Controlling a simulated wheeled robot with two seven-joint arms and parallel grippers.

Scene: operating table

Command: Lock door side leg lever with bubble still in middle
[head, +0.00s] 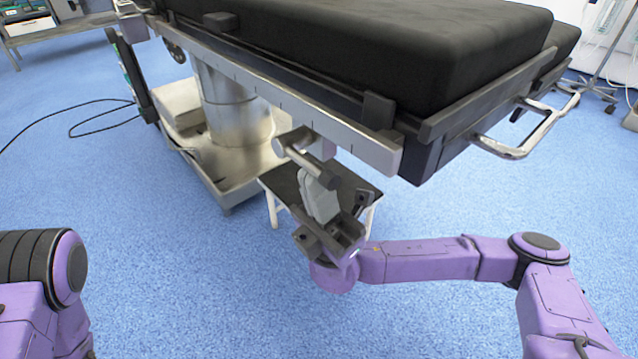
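A grey paddle-like lever (319,196) hangs below a metal clamp with a cylindrical bar (312,165) at the side rail of the operating table. My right gripper (334,220) is at the lever's lower end. Its two dark fingers are spread apart, one to the left and one to the right of the lever. I cannot tell whether either finger touches it. No bubble level can be made out. My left gripper is out of view; only part of my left arm shows at the lower left.
The operating table's black mattress (370,45) and metal side rail (262,88) overhang the lever. A small dark-topped step stool (283,186) stands behind the lever. The table's metal column (232,105) is to the left. A black cable (88,103) lies on the blue floor.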

